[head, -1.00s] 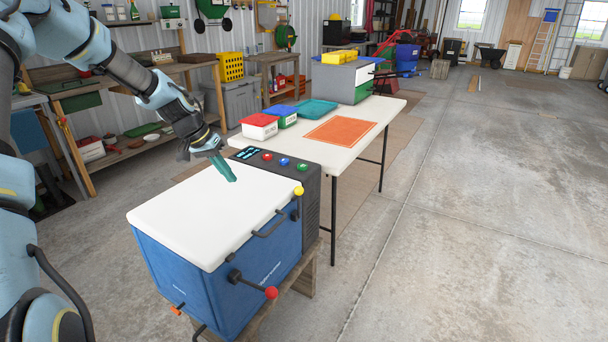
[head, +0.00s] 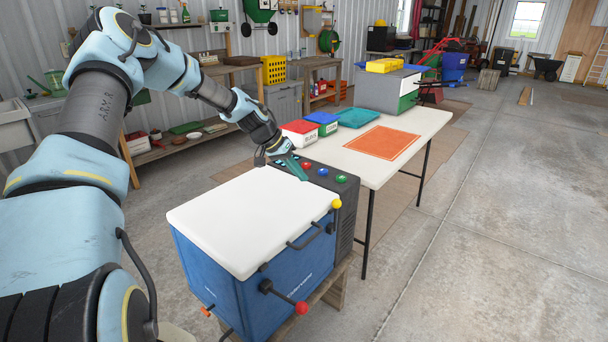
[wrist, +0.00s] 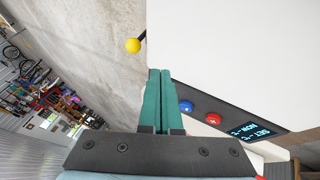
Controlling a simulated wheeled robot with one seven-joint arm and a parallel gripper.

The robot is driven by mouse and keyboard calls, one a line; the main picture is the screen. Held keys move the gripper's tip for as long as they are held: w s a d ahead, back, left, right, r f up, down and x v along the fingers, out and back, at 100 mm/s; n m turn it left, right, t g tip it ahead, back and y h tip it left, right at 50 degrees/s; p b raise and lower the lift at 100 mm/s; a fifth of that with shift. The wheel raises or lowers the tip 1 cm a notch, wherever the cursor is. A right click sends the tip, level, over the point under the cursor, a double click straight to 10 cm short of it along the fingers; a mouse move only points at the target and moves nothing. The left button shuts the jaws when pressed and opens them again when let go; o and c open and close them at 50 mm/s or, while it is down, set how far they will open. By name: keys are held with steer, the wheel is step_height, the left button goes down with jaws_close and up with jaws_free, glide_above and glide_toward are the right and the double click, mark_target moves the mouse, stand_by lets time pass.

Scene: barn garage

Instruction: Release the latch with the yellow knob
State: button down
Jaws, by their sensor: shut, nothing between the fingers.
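The yellow knob (head: 336,204) tops a dark latch lever at the right front corner of a blue chest (head: 285,280) with a white lid (head: 250,215). The lever stands about upright beside the lid edge. It also shows in the wrist view as a yellow ball (wrist: 133,45) on a short dark stem.
A red knob (head: 301,308) on a dark lever and a dark handle (head: 304,238) stick out of the chest's front. The control panel (head: 325,175) has coloured buttons. A white table (head: 440,124) with bins and an orange mat stands behind. Floor on the right is clear.

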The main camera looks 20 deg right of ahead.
mark_target(324, 203)
steer(key=p+x, duration=0.2)
steer(key=x, duration=0.5)
steer(key=shift+s+d, duration=0.1)
steer(key=shift+s+d+f+p, duration=0.15)
steer(key=shift+s+d+p, duration=0.65)
steer(key=shift+s, duration=0.1)
steer(key=shift+s+d+f, duration=0.35)
steer(key=shift+s+d, duration=0.1)
steer(key=shift+s, duration=0.05)
